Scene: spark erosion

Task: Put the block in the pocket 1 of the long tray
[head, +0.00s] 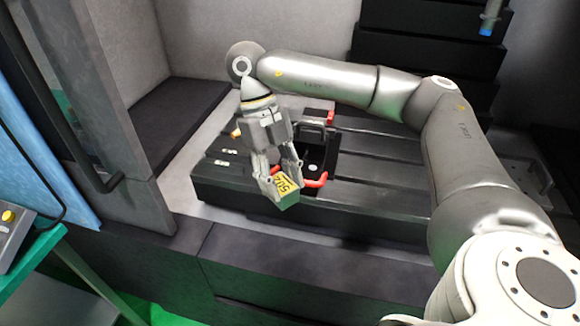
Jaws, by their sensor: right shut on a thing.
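My right gripper (282,184) reaches down from the upper middle of the head view and is shut on the block (288,194). The block has a yellowish top face with dark marks and a greenish side, and it sits tilted between the fingertips. It appears in front of the near edge of the dark slotted table; its exact height is hard to tell. Just behind the gripper is a black holder with red ends (316,158), partly hidden by the gripper. I cannot tell whether this is the long tray, and no numbered pocket can be made out. My left gripper is not in view.
The dark slotted table (380,190) stretches right with bare room. Small pale pieces (222,163) lie at its left. A machine door with a dark handle (75,130) stands at left. A blue-tipped nozzle (488,22) hangs at upper right.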

